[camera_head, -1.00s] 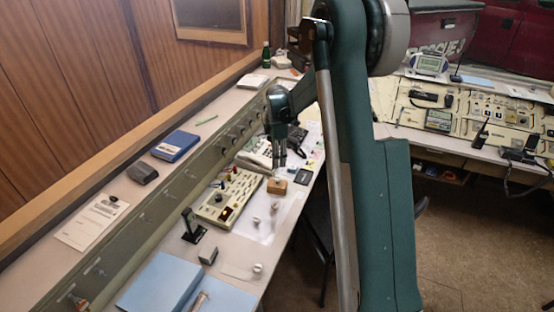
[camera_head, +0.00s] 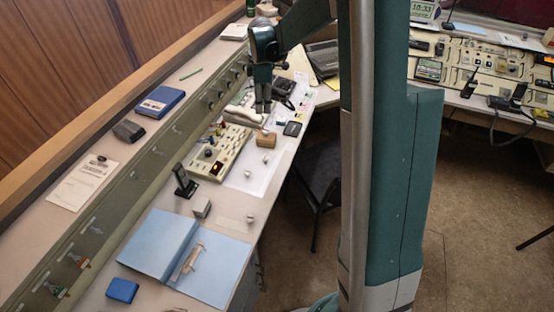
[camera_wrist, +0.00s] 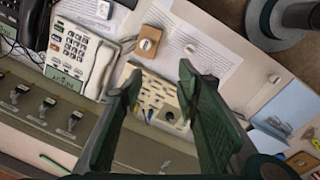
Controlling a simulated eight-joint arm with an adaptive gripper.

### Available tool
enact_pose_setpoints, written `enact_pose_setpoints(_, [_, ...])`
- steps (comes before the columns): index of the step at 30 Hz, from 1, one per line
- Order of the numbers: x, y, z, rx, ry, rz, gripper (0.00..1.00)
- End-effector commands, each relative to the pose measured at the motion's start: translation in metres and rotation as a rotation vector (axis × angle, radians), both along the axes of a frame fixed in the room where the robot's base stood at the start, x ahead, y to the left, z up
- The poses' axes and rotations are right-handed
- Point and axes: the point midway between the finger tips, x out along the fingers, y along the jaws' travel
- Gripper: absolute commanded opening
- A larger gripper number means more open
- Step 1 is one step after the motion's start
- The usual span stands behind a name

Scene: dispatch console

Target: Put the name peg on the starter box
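I cannot tell for certain which thing is the name peg or the starter box. A small tan wooden box (camera_head: 266,140) stands on the desk beside the beige control panel (camera_head: 220,155); its round face mark shows in the wrist view (camera_wrist: 149,43). Small pale peg-like pieces stand on the white sheet and desk, one near the box (camera_head: 265,159), one farther forward (camera_head: 248,173) and one nearer the blue folder (camera_head: 250,218). My gripper (camera_head: 263,110) hangs above the panel and box area. In the wrist view its fingers (camera_wrist: 158,74) are wide apart, with nothing between them.
A telephone (camera_wrist: 73,45) lies beside the box. A black handheld device (camera_head: 184,182) stands upright by the panel. An open blue folder (camera_head: 220,268) covers the near desk. A raised shelf (camera_head: 130,165) runs along the left. The white sheet leaves some clear room.

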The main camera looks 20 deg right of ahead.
Motion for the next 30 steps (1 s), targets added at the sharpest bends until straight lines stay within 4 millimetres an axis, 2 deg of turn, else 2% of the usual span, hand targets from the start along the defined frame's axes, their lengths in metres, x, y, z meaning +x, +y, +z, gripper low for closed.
enact_pose_setpoints(3, [-0.017, 0.009, 0.02, 0.003, -0.023, -0.053, 0.32])
enact_pose_setpoints(12, [-0.059, 0.028, 0.063, 0.018, -0.085, -0.193, 0.32])
enact_pose_setpoints(21, [-0.105, 0.047, 0.098, 0.044, -0.147, -0.331, 0.32])
enact_pose_setpoints(30, [-0.153, 0.063, 0.124, 0.08, -0.207, -0.469, 0.32])
